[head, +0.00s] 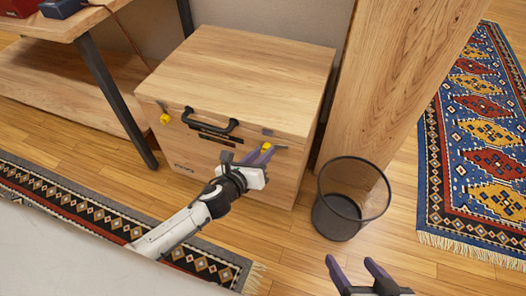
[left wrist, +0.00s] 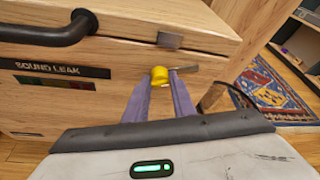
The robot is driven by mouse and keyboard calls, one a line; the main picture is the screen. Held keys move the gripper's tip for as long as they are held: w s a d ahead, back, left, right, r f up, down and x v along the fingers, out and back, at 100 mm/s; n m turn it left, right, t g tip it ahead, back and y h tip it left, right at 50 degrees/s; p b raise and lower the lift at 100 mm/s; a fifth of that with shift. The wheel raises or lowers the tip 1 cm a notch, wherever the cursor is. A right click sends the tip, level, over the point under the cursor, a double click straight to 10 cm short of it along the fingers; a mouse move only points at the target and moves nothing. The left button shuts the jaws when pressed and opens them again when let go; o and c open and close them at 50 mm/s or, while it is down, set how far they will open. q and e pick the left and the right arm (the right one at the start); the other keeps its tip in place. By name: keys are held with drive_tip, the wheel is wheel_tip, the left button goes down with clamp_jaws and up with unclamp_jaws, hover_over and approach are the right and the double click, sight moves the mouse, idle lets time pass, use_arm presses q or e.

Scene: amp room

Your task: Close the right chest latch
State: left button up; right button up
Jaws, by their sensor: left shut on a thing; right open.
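The wooden chest (head: 235,70) stands with its lid down and a black handle (head: 211,122) on its front. Its right latch has a yellow knob (head: 267,146), which also shows in the left wrist view (left wrist: 159,75), below a grey metal plate (left wrist: 169,40) on the lid edge. My left gripper (head: 262,154) is at this latch; its purple fingers (left wrist: 160,84) are shut on the yellow knob. The left latch, with its yellow knob (head: 165,118), hangs at the chest's left front. My right gripper (head: 351,262) is open and empty at the bottom, away from the chest.
A black mesh bin (head: 340,215) stands right of the chest, by a wooden post (head: 400,90). A wooden shelf unit with a dark metal leg (head: 115,95) is at the left. Patterned rugs lie at the front left (head: 225,268) and right (head: 485,150).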

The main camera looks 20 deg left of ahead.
use_arm(q)
drive_tip(key=n+t+h+b, duration=0.1)
drive_tip(key=n+b, duration=0.1)
drive_tip(key=n, duration=0.1)
drive_tip(key=n+t+h+b, duration=0.1)
drive_tip(key=n+h+b, duration=0.1)
drive_tip(key=n+b, duration=0.1)
drive_tip(key=f+n+h+b, duration=0.1)
drive_tip(key=n+h+b, duration=0.1)
drive_tip(key=n, duration=0.2)
drive_tip(key=shift+a+n+t+b, duration=0.35)
drive_tip(key=shift+n+t, duration=0.05)
use_arm(e)
drive_tip(key=a, duration=0.1)
drive_tip(key=w+a+y, duration=0.1)
drive_tip(key=a+y, duration=0.1)
drive_tip(key=a, duration=0.1)
drive_tip(key=shift+w+r+n, duration=0.25)
drive_tip(key=shift+n, duration=0.15)
drive_tip(key=shift+a+r, duration=0.15)
drive_tip(key=shift+r, duration=0.25)
use_arm(q)
drive_tip(key=o, duration=1)
use_arm(e)
drive_tip(key=shift+f, duration=0.15)
